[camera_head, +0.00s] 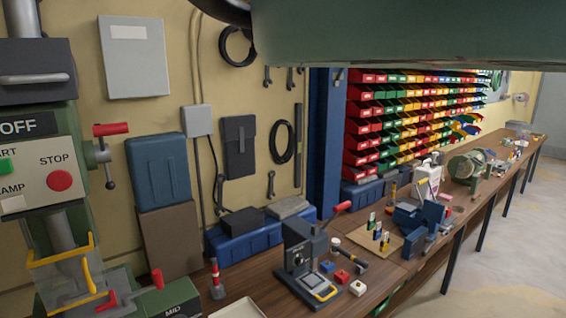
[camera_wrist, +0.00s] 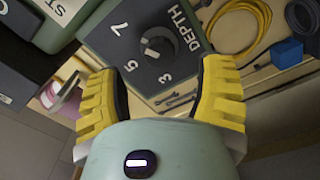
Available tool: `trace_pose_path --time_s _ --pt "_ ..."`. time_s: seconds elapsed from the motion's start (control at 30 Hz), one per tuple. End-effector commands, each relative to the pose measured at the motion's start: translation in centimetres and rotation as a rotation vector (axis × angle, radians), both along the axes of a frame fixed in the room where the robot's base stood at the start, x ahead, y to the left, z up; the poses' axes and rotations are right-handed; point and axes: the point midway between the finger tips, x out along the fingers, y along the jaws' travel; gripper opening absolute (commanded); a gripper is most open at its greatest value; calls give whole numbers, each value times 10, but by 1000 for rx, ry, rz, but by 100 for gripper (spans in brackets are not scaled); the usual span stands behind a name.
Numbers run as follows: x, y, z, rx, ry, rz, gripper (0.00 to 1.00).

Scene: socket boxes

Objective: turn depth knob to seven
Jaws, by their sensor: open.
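The depth knob (camera_wrist: 158,46) is a round dark dial on a dark panel (camera_wrist: 100,36) in the wrist view. The panel carries the word DEPTH and the numbers 3, 5 and 7. A pale mark on the knob's lower left seems to face the side of the 5, but it is small and hard to read. My gripper (camera_wrist: 162,72) is open, with a yellow finger at each side of the lower panel. The knob lies beyond the fingertips, roughly centred between them, with nothing held. The knob cannot be made out in the head view.
In the head view, a green machine (camera_head: 62,180) with a STOP button stands at the left. A wooden bench (camera_head: 260,285) holds a small black press (camera_head: 305,262) and loose parts. Coiled yellow cable (camera_wrist: 240,22) and a blue block (camera_wrist: 287,52) show in the wrist view.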

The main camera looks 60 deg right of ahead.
Motion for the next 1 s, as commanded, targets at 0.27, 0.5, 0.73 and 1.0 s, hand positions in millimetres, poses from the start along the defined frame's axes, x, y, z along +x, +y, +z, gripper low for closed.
trace_pose_path --time_s 0.27,0.5,0.73,1.0 --pt "-24 9 1 0 -3 4 68" --pt "-27 10 0 1 -1 3 68" --pt "-24 11 -1 -2 -10 17 68" --pt "-9 43 -9 11 -152 238 68"
